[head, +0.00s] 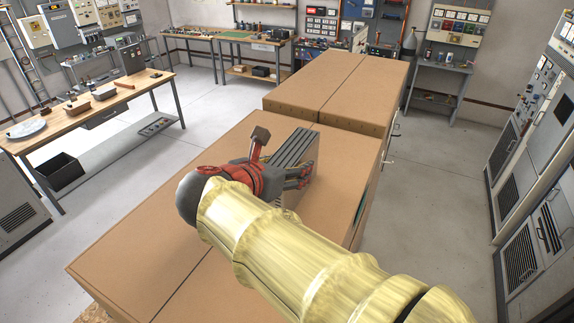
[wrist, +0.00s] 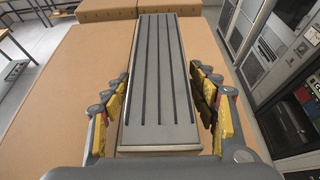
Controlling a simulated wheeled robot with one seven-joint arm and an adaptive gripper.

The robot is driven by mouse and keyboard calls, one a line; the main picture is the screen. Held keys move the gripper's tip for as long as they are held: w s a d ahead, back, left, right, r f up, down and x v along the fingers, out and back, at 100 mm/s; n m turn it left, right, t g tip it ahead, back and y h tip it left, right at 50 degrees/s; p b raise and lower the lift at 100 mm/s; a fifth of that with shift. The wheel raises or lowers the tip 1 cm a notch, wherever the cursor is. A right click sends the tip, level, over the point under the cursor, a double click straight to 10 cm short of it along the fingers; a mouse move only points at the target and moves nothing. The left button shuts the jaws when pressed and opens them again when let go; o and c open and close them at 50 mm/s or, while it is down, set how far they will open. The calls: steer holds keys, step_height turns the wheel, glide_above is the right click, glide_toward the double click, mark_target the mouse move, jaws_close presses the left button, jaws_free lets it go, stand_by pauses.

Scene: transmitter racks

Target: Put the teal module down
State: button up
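The module (head: 294,147) is a long, box-shaped unit with a grey top and dark lengthwise grooves; I see no clear teal on the faces in view. In the wrist view the module (wrist: 160,80) lies lengthwise between the fingers and runs away from me. My gripper (head: 285,178), red and dark grey, is at its near end. In the wrist view my gripper (wrist: 158,88) has its yellow-padded fingers along both long sides, seemingly against it. The module is over the brown cabinet top (head: 225,150). Its underside is hidden, so I cannot tell whether it touches.
The cabinet top is clear to the left and front of the module. A second brown-topped cabinet (head: 335,88) stands behind. A workbench (head: 90,110) with small items is at the left, and grey racks (head: 535,150) stand at the right across open floor.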

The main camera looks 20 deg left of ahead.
steer(key=shift+o, duration=0.2)
steer(key=shift+r, duration=0.25)
steer(key=b+v, duration=0.2)
steer(key=v, duration=1)
steer(key=shift+f, duration=0.1)
